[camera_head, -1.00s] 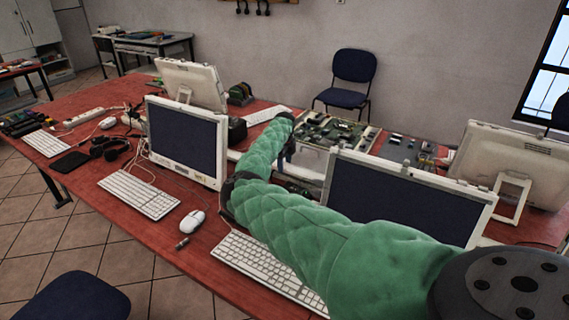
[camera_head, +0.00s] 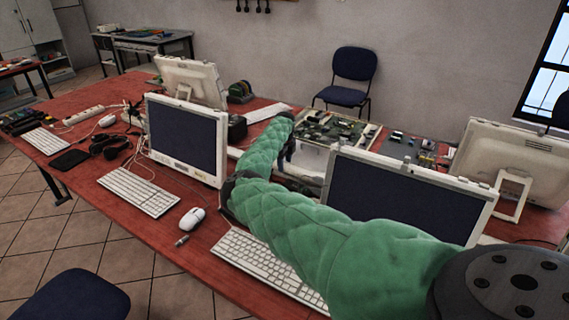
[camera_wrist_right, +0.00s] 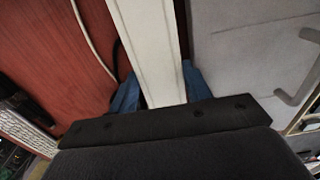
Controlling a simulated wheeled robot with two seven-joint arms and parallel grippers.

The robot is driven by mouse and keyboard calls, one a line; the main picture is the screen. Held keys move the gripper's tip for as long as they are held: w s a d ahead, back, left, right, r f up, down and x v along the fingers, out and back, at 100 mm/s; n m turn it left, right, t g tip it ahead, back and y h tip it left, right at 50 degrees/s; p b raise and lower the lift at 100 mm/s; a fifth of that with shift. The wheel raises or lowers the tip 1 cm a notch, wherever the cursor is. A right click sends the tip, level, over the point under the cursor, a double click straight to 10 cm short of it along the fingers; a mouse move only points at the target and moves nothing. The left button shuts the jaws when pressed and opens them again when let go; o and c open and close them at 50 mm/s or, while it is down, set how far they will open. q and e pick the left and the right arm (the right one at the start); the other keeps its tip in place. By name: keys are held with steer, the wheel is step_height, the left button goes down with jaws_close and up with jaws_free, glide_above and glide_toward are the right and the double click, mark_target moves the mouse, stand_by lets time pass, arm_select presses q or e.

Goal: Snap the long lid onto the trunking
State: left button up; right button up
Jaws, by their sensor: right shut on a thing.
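In the right wrist view, a long white strip (camera_wrist_right: 146,40), which looks like the long lid, runs from the top edge down between the blue fingers of my right gripper (camera_wrist_right: 156,92). The gripper is shut on the strip, one finger on each side. The trunking cannot be told apart from the strip here. My green-sleeved right arm hides much of the middle. My left gripper is out of view.
Monitors stand at the left (camera_head: 187,139) and right (camera_head: 405,196) of my arm on the red table (camera_head: 85,215). Circuit boards (camera_head: 335,128) lie behind. A grey panel (camera_wrist_right: 240,50) is beside the strip.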

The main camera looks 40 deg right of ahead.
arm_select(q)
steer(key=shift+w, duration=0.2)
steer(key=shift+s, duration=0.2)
arm_select(e)
steer(key=shift+f, duration=0.15)
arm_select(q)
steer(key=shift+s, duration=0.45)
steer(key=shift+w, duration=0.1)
arm_select(e)
steer(key=shift+f, duration=0.25)
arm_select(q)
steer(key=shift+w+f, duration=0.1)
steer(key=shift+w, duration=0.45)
arm_select(e)
steer(key=shift+f, duration=0.2)
